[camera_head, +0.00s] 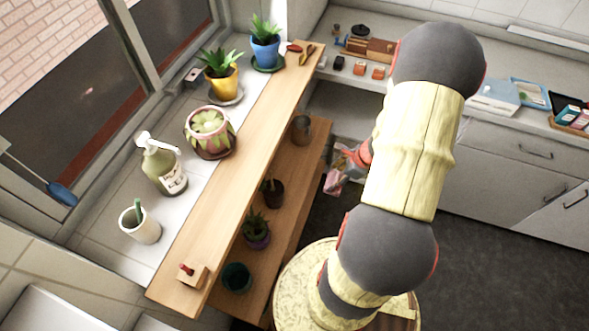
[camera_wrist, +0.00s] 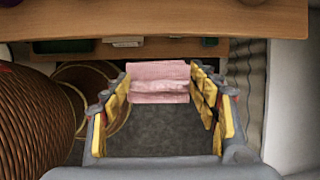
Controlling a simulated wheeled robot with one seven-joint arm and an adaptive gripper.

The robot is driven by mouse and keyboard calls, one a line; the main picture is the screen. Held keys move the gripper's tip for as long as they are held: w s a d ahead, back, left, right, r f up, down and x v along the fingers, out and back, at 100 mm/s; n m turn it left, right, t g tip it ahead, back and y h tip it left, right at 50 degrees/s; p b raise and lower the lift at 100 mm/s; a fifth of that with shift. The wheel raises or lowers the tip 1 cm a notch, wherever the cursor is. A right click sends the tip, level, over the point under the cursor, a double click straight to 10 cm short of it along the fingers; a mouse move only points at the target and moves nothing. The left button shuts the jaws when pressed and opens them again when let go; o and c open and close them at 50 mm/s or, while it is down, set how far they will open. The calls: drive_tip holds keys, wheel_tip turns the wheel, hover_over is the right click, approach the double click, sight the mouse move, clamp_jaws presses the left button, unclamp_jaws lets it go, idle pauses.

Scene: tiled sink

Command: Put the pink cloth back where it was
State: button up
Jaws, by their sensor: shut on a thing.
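The pink cloth (camera_wrist: 158,82) is folded and held between the yellow-padded fingers of my gripper (camera_wrist: 160,90) in the wrist view. The fingers press on its left and right ends, and dark floor shows below it. In the head view the cloth (camera_head: 334,181) is partly visible below my arm, just right of the lower wooden shelf. My gripper (camera_head: 350,160) is mostly hidden there by my arm.
A long wooden shelf board (camera_head: 240,150) runs along the window, with a lower shelf (camera_head: 306,165) holding pots. Potted plants, a soap bottle (camera_head: 163,168) and a white cup (camera_head: 140,224) stand by the window. In the wrist view a woven basket (camera_wrist: 35,120) is close on the left.

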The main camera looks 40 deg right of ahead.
drive_tip(key=shift+w, duration=0.1)
drive_tip(key=w+a, duration=0.1)
drive_tip(key=w, duration=0.4)
drive_tip(key=w+a+b, duration=0.1)
drive_tip(key=w+a, duration=0.1)
drive_tip(key=w, duration=0.3)
drive_tip(key=w+a, duration=0.2)
drive_tip(key=w, duration=0.4)
drive_tip(key=shift+a, duration=0.25)
drive_tip(key=shift+w+a, duration=0.2)
drive_tip(key=shift+w, duration=0.35)
drive_tip(key=shift+s+d+f+b, duration=0.1)
drive_tip(key=shift+d+f+b, duration=0.1)
drive_tip(key=shift+f+b, duration=1.3)
drive_tip(key=shift+f+p, duration=0.35)
drive_tip(key=shift+f, duration=0.15)
drive_tip(key=o, duration=1.1)
